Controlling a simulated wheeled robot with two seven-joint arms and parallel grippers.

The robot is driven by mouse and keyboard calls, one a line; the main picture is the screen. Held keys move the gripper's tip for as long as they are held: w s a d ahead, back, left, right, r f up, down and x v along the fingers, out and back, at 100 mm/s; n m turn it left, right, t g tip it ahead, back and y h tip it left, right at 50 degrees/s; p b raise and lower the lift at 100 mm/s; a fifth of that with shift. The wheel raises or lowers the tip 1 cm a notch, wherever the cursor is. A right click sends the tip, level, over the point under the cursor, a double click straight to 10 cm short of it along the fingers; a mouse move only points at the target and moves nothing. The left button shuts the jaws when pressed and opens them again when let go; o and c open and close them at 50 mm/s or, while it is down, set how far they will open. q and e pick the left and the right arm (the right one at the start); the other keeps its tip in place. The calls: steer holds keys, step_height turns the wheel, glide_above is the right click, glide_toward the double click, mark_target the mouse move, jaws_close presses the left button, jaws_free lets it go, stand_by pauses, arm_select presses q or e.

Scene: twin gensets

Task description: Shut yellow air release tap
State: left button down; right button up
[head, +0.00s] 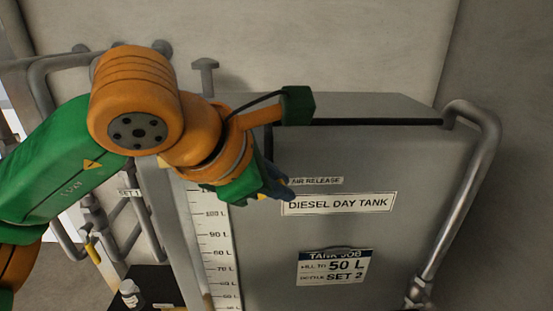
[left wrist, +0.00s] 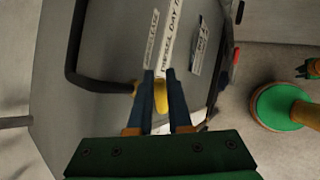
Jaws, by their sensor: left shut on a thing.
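The yellow air release tap (left wrist: 160,97) shows in the left wrist view between my left fingertips, on the front of the grey diesel day tank (head: 400,160). My left gripper (head: 282,188) is at the tank's front, just below the "AIR RELEASE" label (head: 317,181). In the left wrist view my left gripper (left wrist: 160,78) is shut on the tap. In the head view the gripper hides nearly all of the tap. The way its handle points is hard to tell. My right gripper does not show clearly in either view.
A "DIESEL DAY TANK" label (head: 338,203) and a job card (head: 334,267) are on the tank front. A level scale (head: 215,240) runs down its left side. A bent grey pipe (head: 470,190) stands at the right. Pipes with another yellow handle (head: 92,250) are at lower left.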

arm_select(q)
steer(key=y+p, duration=0.1)
steer(key=m+y+p, duration=0.1)
steer(key=y+p, duration=0.1)
steer(key=shift+d+f+y, duration=0.15)
steer(key=shift+y, duration=0.15)
steer(key=shift+f+m+y+p, duration=0.3)
steer(key=shift+m+y+p, duration=0.1)
steer(key=shift+y+p, duration=0.3)
steer(key=shift+s+f+g, duration=0.1)
steer(key=shift+f+g, duration=0.1)
steer(key=shift+g, duration=0.1)
steer(key=c, duration=0.9)
jaws_free()
steer(key=shift+o, duration=0.2)
steer(key=shift+r, duration=0.1)
